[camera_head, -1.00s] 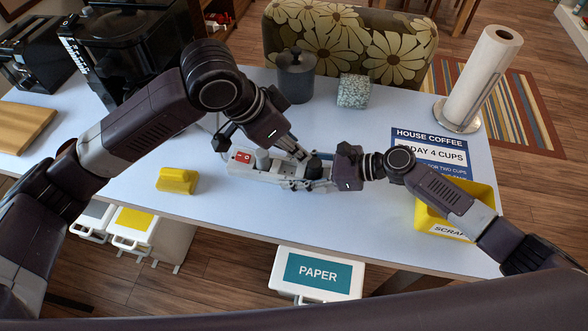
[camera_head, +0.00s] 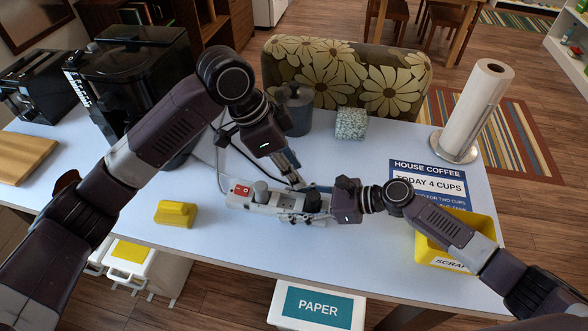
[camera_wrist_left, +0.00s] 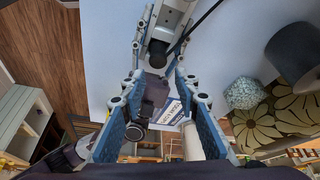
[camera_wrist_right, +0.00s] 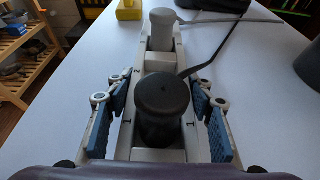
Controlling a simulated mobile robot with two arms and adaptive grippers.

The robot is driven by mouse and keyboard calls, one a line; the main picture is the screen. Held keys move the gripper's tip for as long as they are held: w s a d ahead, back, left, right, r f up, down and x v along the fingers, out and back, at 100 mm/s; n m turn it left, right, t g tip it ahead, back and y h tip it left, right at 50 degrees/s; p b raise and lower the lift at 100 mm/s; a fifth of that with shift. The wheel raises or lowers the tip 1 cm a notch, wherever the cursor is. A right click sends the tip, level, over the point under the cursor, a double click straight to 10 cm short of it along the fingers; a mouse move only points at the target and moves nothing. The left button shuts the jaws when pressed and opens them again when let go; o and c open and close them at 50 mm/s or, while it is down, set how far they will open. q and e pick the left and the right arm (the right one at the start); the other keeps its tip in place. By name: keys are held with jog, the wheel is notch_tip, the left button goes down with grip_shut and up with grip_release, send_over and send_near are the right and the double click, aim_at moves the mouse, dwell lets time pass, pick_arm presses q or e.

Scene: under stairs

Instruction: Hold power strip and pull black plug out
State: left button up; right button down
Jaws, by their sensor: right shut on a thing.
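The white power strip (camera_head: 285,201) lies on the table, with a red switch at its left end. A black plug (camera_head: 313,200) sits at its right end; it also shows in the left wrist view (camera_wrist_left: 157,53) and the right wrist view (camera_wrist_right: 161,110). A grey plug (camera_head: 261,190) stands in the strip beside the switch. My right gripper (camera_head: 315,213) is shut on the strip, its fingers along both sides around the black plug. My left gripper (camera_head: 296,181) is open and empty, above and behind the strip, close to the black plug without holding it.
A black cable (camera_wrist_right: 213,48) runs from the black plug. A yellow block (camera_head: 176,213) lies left of the strip. A grey canister (camera_head: 296,110) and a speckled block (camera_head: 351,124) stand behind. A yellow scrap bin (camera_head: 455,245) and paper towel roll (camera_head: 475,105) are right.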

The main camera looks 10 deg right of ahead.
aim_at(312, 195)
pick_arm(q)
jog(key=shift+m, duration=0.5)
jog(key=x, duration=1.2)
jog(key=shift+s, duration=0.15)
jog(key=shift+c, duration=0.3)
grip_shut()
